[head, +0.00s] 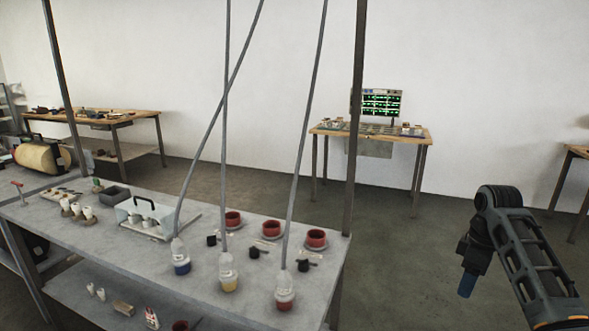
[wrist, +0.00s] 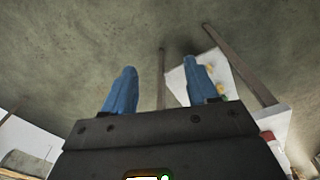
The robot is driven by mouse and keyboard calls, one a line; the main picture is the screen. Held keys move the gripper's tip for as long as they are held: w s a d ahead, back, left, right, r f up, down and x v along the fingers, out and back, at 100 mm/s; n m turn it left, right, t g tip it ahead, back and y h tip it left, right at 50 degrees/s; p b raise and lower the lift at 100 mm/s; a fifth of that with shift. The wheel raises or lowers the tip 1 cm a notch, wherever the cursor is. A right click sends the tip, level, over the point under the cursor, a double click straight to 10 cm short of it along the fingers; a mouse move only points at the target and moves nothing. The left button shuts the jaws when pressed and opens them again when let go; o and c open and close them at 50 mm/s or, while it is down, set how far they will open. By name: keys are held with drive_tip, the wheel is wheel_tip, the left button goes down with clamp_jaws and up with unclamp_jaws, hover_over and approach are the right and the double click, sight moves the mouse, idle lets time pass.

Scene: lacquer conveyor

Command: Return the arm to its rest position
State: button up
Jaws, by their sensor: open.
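My arm shows at the right of the head view, bent, with my gripper (head: 467,285) hanging down at its left side, its blue fingertips low. It is out over the floor, clear of the grey workbench (head: 130,270). In the wrist view my gripper (wrist: 162,90) has two blue fingers set well apart with nothing between them. It is open and empty.
The workbench carries hanging bottles with hoses (head: 228,272), red cups (head: 316,238) and black scoops. A metal post (head: 356,120) rises at its right corner. A wooden table with a monitor (head: 382,103) stands at the back wall. The floor (head: 400,270) between bench and arm is free.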

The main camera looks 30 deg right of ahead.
drive_tip(key=w+a+f+m+t, duration=0.15)
drive_tip(key=a+f, duration=0.25)
drive_tip(key=a, duration=0.4)
drive_tip(key=w+a+f+t, duration=0.1)
drive_tip(key=a+f+t, duration=0.1)
drive_tip(key=a+f, duration=0.5)
drive_tip(key=w+a+f+t, duration=0.2)
drive_tip(key=a, duration=0.8)
drive_tip(key=s+a+f+m+t, duration=0.1)
drive_tip(key=s+a+f+t, duration=0.1)
drive_tip(key=s+a, duration=0.5)
drive_tip(key=s+a+r+m+t+h, duration=0.1)
drive_tip(key=s+a+r+t, duration=0.15)
drive_tip(key=s+a, duration=0.35)
drive_tip(key=s+a+r+m+t, duration=0.1)
drive_tip(key=s+a+r, duration=0.25)
drive_tip(key=s, duration=0.45)
drive_tip(key=s+r+t+y, duration=0.1)
drive_tip(key=s+r+t, duration=0.2)
drive_tip(key=s+r, duration=1)
wheel_tip(320, 180, up, 3)
drive_tip(key=shift+d+f+n+t, duration=0.1)
drive_tip(key=shift+d+n+t, duration=0.05)
drive_tip(key=shift+n+t, duration=0.2)
